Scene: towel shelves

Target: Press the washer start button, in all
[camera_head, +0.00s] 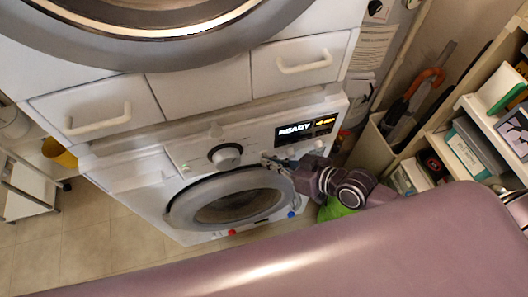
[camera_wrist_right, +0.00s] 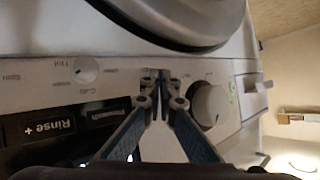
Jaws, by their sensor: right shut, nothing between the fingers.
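The white washer (camera_head: 172,212) stands below an upper machine, its round door (camera_head: 235,205) closed. My right gripper (camera_head: 266,158) is at the panel, just right of the knob and below the display. In the right wrist view my right gripper (camera_wrist_right: 160,78) is shut and empty, its tips at the panel between the large knob (camera_wrist_right: 208,105) and a small dial (camera_wrist_right: 85,70). I cannot tell if they touch. The start button cannot be made out. My left gripper is not in view.
Drawers with handles (camera_head: 98,120) sit above the washer. A round-doored machine (camera_head: 150,22) is at the top. A bin with umbrellas (camera_head: 372,150) and filled shelves (camera_head: 470,150) stand at right. A small cart (camera_head: 30,190) is at left. Tiled floor (camera_head: 90,235) is clear at lower left.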

